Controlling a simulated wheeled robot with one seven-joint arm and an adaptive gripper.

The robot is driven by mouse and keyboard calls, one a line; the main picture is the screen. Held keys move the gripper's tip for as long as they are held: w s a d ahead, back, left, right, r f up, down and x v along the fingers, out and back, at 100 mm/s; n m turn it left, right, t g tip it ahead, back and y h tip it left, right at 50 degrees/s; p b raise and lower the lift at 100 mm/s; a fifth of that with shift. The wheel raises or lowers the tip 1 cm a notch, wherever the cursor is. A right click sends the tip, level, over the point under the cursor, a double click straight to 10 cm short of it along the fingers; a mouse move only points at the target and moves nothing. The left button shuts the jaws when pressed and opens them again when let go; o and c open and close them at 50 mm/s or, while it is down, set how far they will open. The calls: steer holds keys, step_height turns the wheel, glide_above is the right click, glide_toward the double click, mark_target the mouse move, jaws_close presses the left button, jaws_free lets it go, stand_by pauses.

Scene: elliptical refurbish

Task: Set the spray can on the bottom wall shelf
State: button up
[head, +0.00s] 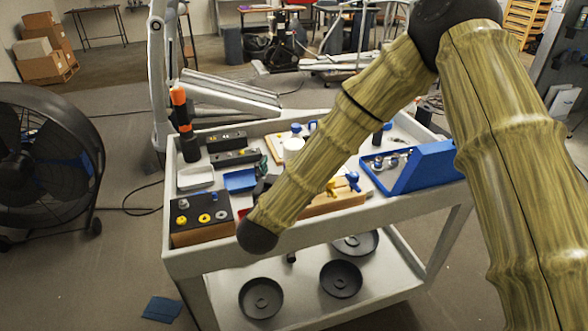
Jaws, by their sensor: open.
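I cannot pick out a spray can for sure. A tall black item with an orange upper part (180,108) stands upright at the left back corner of the grey cart (190,258). A short white container (292,147) stands among the items in the middle of the cart top. No wall shelf can be made out clearly. My bamboo-patterned arm comes down from the upper right and its dark wrist joint is over the front edge of the cart. I cannot make out my gripper; the arm may hide it.
The cart top is crowded, with a blue open case (425,166) at the right and a dark box with yellow knobs (201,220) at front left. Black discs (341,279) lie on its lower level. A large black fan (45,150) stands left. Floor between fan and cart is mostly clear.

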steer(key=p+x, duration=0.1)
steer(key=x, duration=0.8)
steer(key=shift+d+f+p, duration=0.3)
steer(key=shift+d+p, duration=0.05)
steer(key=shift+s, duration=0.1)
jaws_close()
